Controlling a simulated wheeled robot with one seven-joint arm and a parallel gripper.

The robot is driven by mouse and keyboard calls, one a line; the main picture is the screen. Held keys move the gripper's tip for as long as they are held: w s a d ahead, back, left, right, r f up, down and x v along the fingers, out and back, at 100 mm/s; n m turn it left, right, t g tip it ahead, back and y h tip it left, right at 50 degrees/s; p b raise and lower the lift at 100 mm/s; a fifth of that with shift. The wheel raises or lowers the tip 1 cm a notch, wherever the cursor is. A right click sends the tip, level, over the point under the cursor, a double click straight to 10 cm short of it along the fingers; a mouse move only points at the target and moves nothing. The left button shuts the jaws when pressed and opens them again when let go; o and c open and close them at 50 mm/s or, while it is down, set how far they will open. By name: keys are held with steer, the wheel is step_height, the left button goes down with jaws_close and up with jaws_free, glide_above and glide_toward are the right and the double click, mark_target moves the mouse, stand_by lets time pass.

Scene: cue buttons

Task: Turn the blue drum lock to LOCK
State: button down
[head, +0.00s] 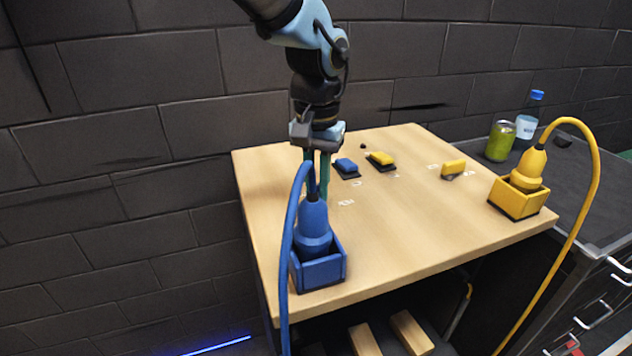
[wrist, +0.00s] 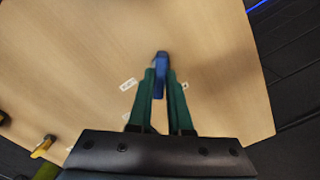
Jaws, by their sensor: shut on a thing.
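The blue drum lock's handle (wrist: 161,64) shows in the wrist view as a blue bar pointing away from my gripper. My gripper (wrist: 161,78) has its teal fingers on either side of it, shut on it. In the head view my gripper (head: 318,182) reaches down to the left part of the table, behind the blue plug. There the blue lock is hidden by the fingers and cable. A small white label (wrist: 128,84) lies left of the handle in the wrist view, and another is partly hidden at right. Their lettering is too small to read.
A blue plug (head: 313,222) with its cable stands in a blue box (head: 320,270) in front of my gripper. Blue (head: 346,166) and yellow (head: 381,159) buttons lie behind. A yellow lock (head: 453,167) and yellow plug (head: 528,170) stand right. The table (head: 400,225) is clear mid-front.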

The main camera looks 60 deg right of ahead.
mark_target(318, 190)
steer(key=m+p, duration=0.1)
steer(key=m, duration=0.4)
steer(key=shift+s+m, duration=0.15)
steer(key=shift+m, duration=0.15)
steer(key=shift+s+m+p, duration=0.1)
steer(key=shift+m+p, duration=0.55)
steer(key=shift+m, duration=1.45)
steer(key=c, duration=0.8)
jaws_free()
steer(key=shift+c, duration=0.2)
step_height(318, 190, up, 11)
steer(key=b, duration=0.2)
steer(key=shift+f, duration=0.1)
